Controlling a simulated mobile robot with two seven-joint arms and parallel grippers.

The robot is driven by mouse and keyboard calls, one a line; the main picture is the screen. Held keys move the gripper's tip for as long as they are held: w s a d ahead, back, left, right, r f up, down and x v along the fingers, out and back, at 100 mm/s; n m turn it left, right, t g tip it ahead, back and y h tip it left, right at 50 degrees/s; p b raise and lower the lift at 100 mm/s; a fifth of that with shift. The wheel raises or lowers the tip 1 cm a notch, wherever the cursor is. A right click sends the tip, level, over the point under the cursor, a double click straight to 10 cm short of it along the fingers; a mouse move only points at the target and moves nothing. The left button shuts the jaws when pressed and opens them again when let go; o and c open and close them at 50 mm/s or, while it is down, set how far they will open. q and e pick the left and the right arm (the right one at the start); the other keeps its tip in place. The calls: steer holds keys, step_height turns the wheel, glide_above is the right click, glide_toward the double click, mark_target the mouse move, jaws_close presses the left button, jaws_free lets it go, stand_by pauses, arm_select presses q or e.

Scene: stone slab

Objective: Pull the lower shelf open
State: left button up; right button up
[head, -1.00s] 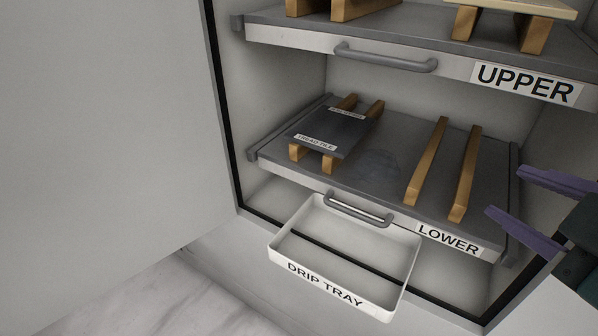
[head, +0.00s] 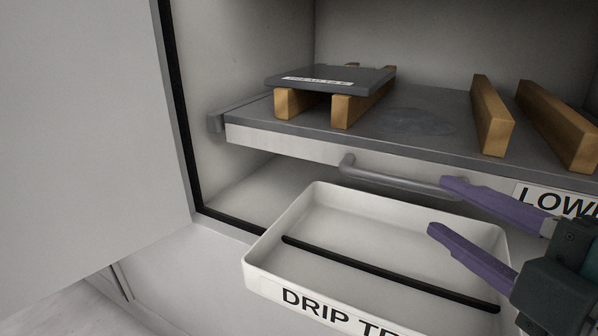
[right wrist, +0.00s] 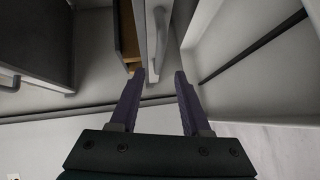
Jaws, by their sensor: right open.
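The lower shelf (head: 405,120) is a dark grey slab with a pale front edge and a partly visible "LOWER" label (head: 553,199). Its grey bar handle (head: 390,178) runs along the front. My right gripper (head: 436,206) is open, with purple fingers in front of the shelf's right part. In the head view the upper finger overlaps the handle's right end. In the right wrist view the handle (right wrist: 159,40) lies just beyond and between the open fingertips (right wrist: 165,76). I cannot tell whether they touch it. My left gripper is not in view.
A white drip tray (head: 262,262) juts out below the shelf, under my right gripper. A dark tile (head: 330,77) rests on wooden blocks on the shelf, with more wooden bars (head: 492,115) to the right. A pale door panel (head: 75,130) stands at left.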

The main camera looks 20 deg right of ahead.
mark_target(407, 187)
steer(key=w, duration=0.5)
steer(key=w+f, duration=0.1)
steer(key=w, duration=0.2)
steer(key=shift+w+d+b, duration=0.25)
steer(key=shift+d+b, duration=0.05)
steer(key=shift+b, duration=0.05)
jaws_close()
steer(key=shift+f, duration=0.1)
stand_by(0.9)
